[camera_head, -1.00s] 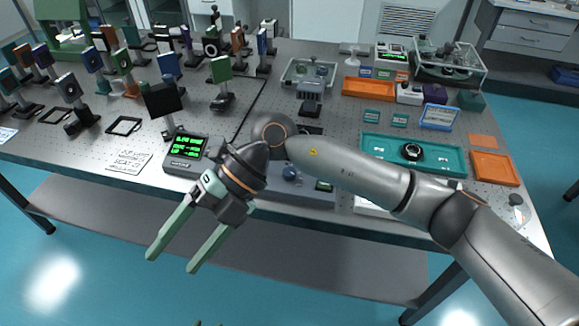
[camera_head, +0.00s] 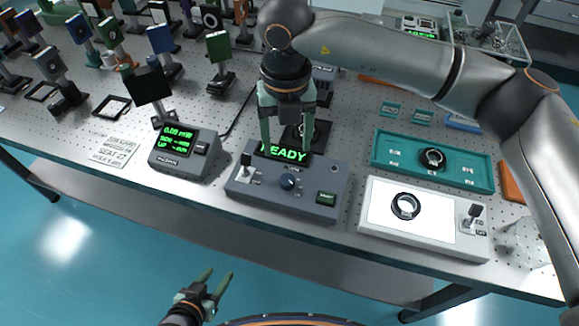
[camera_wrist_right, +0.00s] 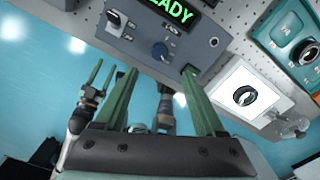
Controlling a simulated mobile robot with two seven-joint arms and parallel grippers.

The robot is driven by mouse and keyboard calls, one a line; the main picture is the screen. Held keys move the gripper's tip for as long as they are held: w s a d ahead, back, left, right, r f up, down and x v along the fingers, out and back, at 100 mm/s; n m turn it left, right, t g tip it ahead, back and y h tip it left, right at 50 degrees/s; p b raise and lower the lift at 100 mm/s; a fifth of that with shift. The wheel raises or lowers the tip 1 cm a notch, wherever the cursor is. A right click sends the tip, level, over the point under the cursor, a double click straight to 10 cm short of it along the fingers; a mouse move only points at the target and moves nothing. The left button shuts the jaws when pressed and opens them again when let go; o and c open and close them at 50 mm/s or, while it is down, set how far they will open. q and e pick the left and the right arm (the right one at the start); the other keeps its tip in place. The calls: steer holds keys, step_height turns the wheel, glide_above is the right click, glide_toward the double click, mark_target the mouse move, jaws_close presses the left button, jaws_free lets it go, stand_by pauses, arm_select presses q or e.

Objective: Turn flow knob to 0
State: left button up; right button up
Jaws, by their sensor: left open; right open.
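A grey control box (camera_head: 250,197) with a green READY display stands at the table's front edge. The knob shows in the right wrist view (camera_wrist_right: 160,51), just beyond and between the fingers. My right gripper (camera_head: 286,150) is open and empty, pointing down above the box, with its fingertips near the display, behind the knob in the head view. My left gripper (camera_head: 217,277) is open and empty, low in front of the table, far from the box.
A power meter (camera_head: 182,148) stands to the left. A white light panel (camera_head: 425,222) and a teal tray (camera_head: 385,160) are to the right. Optic mounts crowd the back left.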

mark_target(287, 179)
step_height(287, 179, down, 11)
steer(key=shift+p, duration=0.7)
steer(key=shift+c, duration=0.4)
jaws_close()
